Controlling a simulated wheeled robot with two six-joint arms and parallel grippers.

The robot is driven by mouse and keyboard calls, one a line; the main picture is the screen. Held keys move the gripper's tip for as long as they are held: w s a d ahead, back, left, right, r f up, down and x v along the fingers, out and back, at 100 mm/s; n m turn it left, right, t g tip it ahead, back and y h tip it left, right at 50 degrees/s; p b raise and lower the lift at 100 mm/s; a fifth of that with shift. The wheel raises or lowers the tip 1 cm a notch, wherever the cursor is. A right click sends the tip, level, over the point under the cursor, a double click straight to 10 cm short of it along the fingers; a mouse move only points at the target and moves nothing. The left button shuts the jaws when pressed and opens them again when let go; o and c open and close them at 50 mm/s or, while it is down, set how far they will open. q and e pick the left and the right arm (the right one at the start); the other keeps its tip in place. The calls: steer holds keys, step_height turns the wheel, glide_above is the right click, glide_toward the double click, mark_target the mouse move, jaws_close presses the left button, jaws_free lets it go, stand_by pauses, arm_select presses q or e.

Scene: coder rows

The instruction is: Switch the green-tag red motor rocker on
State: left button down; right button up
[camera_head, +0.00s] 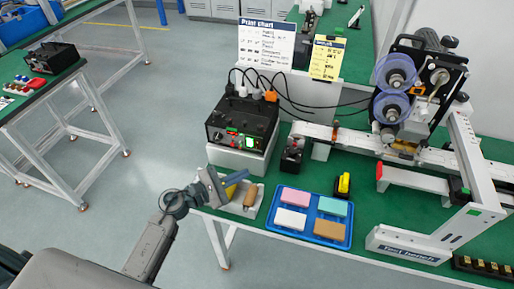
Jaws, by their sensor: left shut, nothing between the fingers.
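A black control box (242,120) stands on a white block at the near left of the green bench. Its front panel has a small green tag and a red rocker (232,134) beside a lit green-white switch (249,143). The rocker's position is too small to tell. My left gripper (222,184) is shut and empty, in front of and below the box at the bench's left edge. It is apart from the rocker in the picture. My right gripper is not in view.
A tool tray (240,210) with a wooden handle lies beside my left gripper. A blue tray (311,236) holds several coloured blocks. Cables run behind the box. A machine with purple reels (392,108) stands at right. Another bench (40,85) is at far left.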

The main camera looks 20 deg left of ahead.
mark_target(257, 145)
arm_select(q)
steer(key=shift+w, duration=0.1)
steer(key=w, duration=0.2)
steer(key=w+f, duration=0.1)
steer(key=w, duration=0.2)
steer(key=w+b, duration=0.1)
steer(key=w, duration=0.2)
steer(key=shift+w+d+f, duration=0.15)
steer(key=shift+w, duration=0.1)
stand_by(0.9)
stand_by(0.9)
